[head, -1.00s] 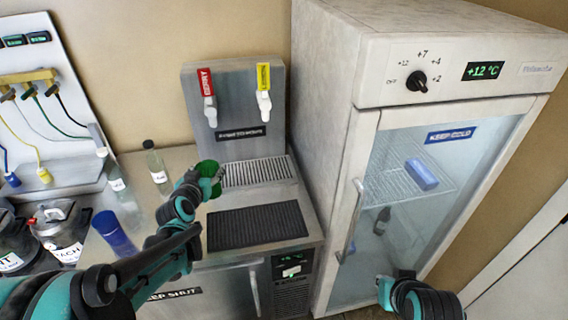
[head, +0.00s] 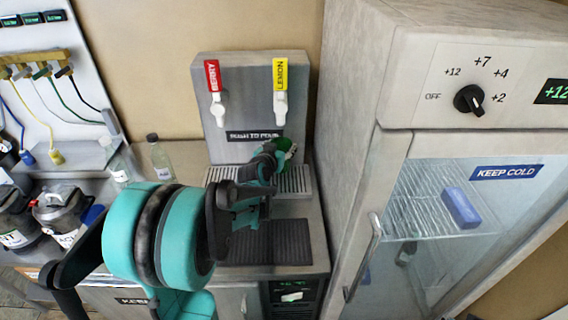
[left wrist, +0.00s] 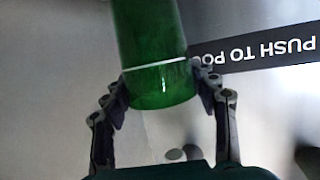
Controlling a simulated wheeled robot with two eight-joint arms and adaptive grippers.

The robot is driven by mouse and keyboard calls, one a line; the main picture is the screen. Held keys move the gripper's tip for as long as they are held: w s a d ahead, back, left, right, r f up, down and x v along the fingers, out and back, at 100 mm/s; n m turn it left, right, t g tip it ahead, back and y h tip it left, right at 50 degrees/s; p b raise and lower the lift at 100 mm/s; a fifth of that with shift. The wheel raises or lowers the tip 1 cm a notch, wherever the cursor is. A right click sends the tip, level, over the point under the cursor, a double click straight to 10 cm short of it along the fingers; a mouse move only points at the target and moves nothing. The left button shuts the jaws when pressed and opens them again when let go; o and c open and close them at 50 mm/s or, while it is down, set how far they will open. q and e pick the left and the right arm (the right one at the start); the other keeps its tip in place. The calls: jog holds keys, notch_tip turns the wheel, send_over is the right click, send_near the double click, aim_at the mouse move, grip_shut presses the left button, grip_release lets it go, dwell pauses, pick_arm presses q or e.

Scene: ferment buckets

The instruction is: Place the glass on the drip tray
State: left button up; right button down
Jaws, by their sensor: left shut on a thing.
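My left gripper (head: 276,152) is shut on a green glass (left wrist: 152,60), seen closely in the left wrist view between its two fingers. The glass has a thin white line around it. In the head view the green glass (head: 284,146) shows only in part beyond the gripper, in front of the dispenser's lower panel. The slatted drip tray (head: 297,181) lies below the taps, partly hidden by my left arm. Whether the glass touches the tray cannot be told. My right gripper is not in view.
The dispenser (head: 240,110) has a red-labelled tap (head: 217,108) and a yellow-labelled tap (head: 281,104). A black ribbed mat (head: 285,243) lies in front of the tray. A glass-doored fridge (head: 400,170) stands close on the right; bottles (head: 160,160) stand left.

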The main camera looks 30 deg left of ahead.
pick_arm(q)
notch_tip(320, 180, down, 4)
jog(key=shift+f+b, duration=0.2)
jog(key=shift+b, duration=0.65)
jog(key=shift+r, duration=0.15)
jog(key=o, duration=1.7)
jog(key=shift+f, duration=0.2)
jog(key=shift+o, duration=0.2)
jog(key=shift+r, duration=0.1)
